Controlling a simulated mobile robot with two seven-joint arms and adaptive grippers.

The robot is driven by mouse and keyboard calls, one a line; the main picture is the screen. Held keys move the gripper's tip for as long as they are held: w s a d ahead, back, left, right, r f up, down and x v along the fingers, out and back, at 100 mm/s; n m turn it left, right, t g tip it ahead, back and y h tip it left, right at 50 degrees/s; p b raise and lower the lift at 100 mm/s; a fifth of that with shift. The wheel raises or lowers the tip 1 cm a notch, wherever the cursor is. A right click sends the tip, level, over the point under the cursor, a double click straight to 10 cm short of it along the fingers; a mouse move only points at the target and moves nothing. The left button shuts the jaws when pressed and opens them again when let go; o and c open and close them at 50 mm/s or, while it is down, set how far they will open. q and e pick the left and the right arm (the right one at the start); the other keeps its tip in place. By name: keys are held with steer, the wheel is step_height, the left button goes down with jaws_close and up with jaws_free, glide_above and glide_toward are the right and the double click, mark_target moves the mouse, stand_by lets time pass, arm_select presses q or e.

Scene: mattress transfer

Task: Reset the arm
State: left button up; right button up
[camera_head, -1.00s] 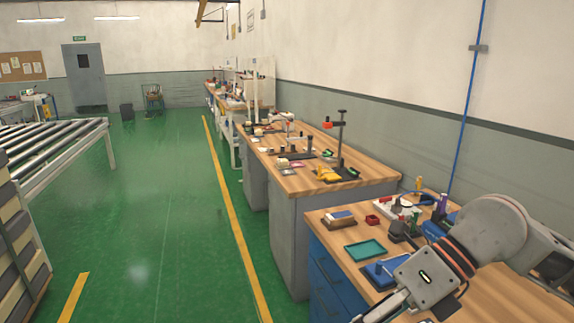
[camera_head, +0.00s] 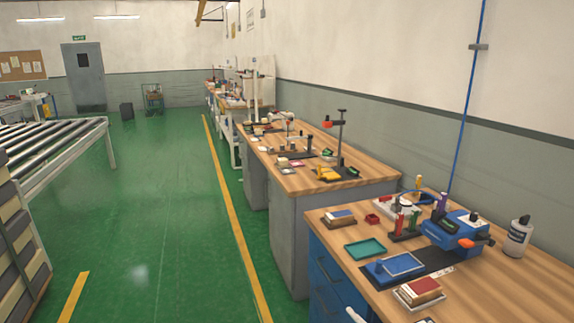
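The task names no object apart from my arm. In the head view neither of my grippers can be made out. No arm link crosses the workbench on the right (camera_head: 485,285). A small pale piece shows at the bottom edge beside the blue drawers (camera_head: 334,280); I cannot tell whether it is part of my gripper or something fixed to the bench.
The near bench holds a blue machine (camera_head: 455,232), a teal tray (camera_head: 366,248), a blue tray (camera_head: 404,264), a red-topped block (camera_head: 420,287) and a bottle (camera_head: 517,238). A roller conveyor (camera_head: 60,145) stands left. The green floor (camera_head: 160,220) between is clear.

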steer(key=s+d+f+m+g+h, duration=0.2)
steer(key=s+f, duration=0.3)
steer(key=f, duration=0.4)
steer(key=s+d+f+m+g+h, duration=0.2)
steer(key=s+f, duration=0.3)
steer(key=f, duration=0.4)
steer(key=s+d+f+m+g+h, duration=0.2)
steer(key=s+f, duration=0.4)
steer(key=f, duration=0.3)
steer(key=shift+d+f+m+g+h, duration=0.15)
steer(key=shift+d+m+g+h, duration=0.25)
steer(key=shift+d+m+h, duration=0.5)
steer(key=shift+w+d+y, duration=0.1)
steer(key=shift+d+y, duration=0.05)
steer(key=shift+y, duration=0.15)
